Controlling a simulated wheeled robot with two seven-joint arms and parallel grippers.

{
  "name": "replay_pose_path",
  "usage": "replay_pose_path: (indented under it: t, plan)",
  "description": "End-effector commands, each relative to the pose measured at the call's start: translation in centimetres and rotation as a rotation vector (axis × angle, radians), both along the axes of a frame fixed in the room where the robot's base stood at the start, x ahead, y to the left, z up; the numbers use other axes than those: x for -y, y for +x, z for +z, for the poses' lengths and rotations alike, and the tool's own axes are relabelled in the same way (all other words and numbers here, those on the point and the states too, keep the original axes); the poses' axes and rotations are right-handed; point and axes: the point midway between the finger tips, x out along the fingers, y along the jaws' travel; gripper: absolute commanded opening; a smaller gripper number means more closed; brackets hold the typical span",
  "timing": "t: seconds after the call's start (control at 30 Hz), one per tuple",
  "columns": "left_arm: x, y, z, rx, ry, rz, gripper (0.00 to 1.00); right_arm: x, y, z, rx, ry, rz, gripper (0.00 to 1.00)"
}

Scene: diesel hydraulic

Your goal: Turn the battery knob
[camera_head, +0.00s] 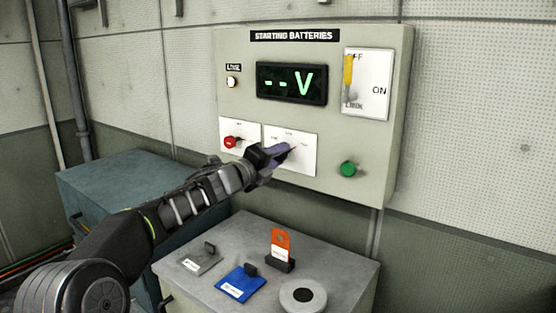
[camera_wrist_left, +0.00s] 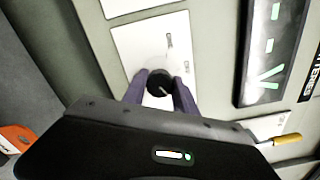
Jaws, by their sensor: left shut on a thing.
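The battery knob (camera_wrist_left: 158,83) is small, round and black, on a white plate (camera_head: 306,160) at the lower middle of the starting batteries panel. In the head view my left gripper (camera_head: 285,151) reaches it from the left and hides most of it. In the left wrist view my left gripper (camera_wrist_left: 160,92) has its two purple fingers on either side of the knob, shut on it. A pale pointer mark shows on the knob's face. My right gripper is not in view.
The panel (camera_head: 384,150) carries a red knob (camera_head: 230,142), a green button (camera_head: 348,169), a display (camera_head: 292,83) reading "--V", and a yellow-handled switch (camera_head: 348,70). Below, a grey cabinet (camera_head: 335,262) holds a blue tag (camera_head: 241,283), an orange tag (camera_head: 281,243) and a round disc (camera_head: 303,295).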

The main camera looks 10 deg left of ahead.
Motion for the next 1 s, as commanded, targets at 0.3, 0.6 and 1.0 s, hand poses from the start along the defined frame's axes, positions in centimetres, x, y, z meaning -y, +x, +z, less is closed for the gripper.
replay_pose_path:
  t: [0.3,0.6,1.0]
  plan:
    - [0.05,0.01,-0.11,0.012,0.034,-0.001,0.00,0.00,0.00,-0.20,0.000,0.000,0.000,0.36]
    - [0.04,0.02,-0.12,0.012,0.034,-0.001,0.39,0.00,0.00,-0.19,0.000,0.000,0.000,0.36]
    - [0.01,0.01,-0.05,0.011,0.032,0.000,0.56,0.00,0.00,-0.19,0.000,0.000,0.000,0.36]
